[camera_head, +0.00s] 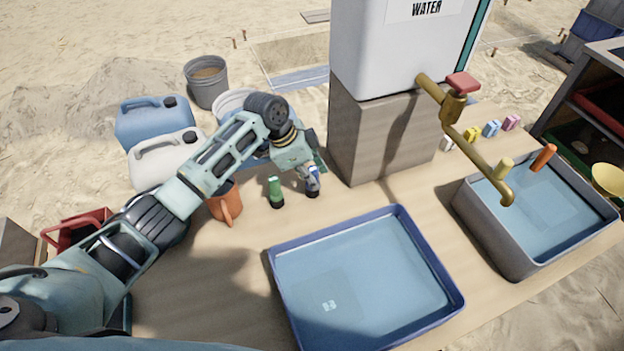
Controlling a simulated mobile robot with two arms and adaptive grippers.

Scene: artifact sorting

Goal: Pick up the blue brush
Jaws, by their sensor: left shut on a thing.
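The blue brush (312,187) stands upright on the wooden table, its dark bristle end down, behind the blue-rimmed tray. My left gripper (311,172) reaches down over it from above and is shut on its upper part, which the fingers partly hide. I cannot tell whether the brush's lower end touches the table. A green brush (276,191) stands upright just to the left, apart from the gripper. My right gripper is not in view.
An orange mug (227,204) stands left of the green brush, close under my left arm. The shallow blue tray (455,300) lies in front. A water tank on a wooden block (380,140) rises to the right. A grey basin (487,228) stands far right.

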